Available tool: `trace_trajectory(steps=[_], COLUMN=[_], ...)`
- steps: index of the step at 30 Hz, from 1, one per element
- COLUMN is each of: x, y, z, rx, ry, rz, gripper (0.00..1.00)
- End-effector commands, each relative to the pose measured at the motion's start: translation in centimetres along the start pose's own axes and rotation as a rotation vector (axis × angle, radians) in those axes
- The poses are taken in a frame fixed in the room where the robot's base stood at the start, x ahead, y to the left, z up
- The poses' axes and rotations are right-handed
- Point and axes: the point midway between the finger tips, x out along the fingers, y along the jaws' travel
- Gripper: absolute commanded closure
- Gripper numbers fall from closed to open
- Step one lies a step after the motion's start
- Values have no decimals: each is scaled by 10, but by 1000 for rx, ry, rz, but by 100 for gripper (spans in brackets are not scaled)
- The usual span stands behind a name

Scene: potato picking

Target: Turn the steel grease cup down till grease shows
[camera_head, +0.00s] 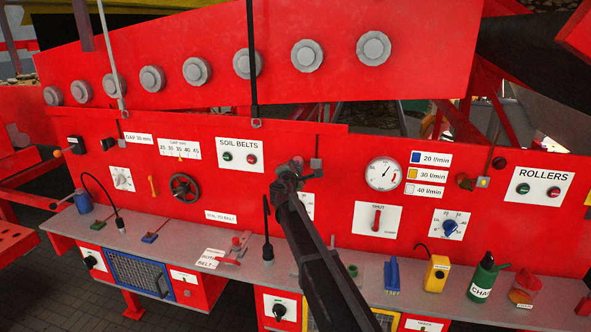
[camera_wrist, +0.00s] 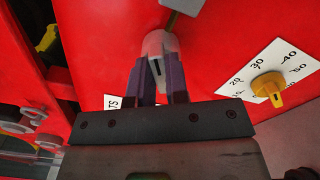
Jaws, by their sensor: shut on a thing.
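My gripper (camera_head: 291,172) is raised against the upper part of the red panel (camera_head: 350,150), just right of the SOIL BELTS plate. In the wrist view, its two dark fingers (camera_wrist: 160,75) are shut on a rounded, shiny pale-grey piece with a reddish tint, which looks like the steel grease cup (camera_wrist: 159,43). The fingers cover its sides, and a dark slot shows between them. In the head view the cup is mostly hidden by the gripper. I cannot make out any grease.
A small grey block (camera_head: 316,163) hangs close right of the gripper. A dial with a yellow knob (camera_wrist: 268,86) lies to the right in the wrist view. Below is a grey shelf (camera_head: 190,258) with a yellow can (camera_head: 436,274), a green bottle (camera_head: 483,280) and levers.

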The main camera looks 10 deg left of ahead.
Motion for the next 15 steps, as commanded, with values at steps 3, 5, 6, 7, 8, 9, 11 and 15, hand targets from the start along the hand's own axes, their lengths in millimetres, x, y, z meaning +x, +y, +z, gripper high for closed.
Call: trace_trajectory(steps=[3,5,6,7,8,9,11,15], x=[-1,-1,-1,-1,-1,-1,-1,-1], y=[-1,-1,-1,-1,-1,-1,-1,-1], z=[0,0,0,0,0,0,0,0], rx=[7,8,8,8,7,7,7,7], ry=[0,0,0,0,0,0,0,0], rz=[-1,-1,-1,-1,-1,-1,-1,-1], gripper=[100,100,100,100,100,100,100,70])
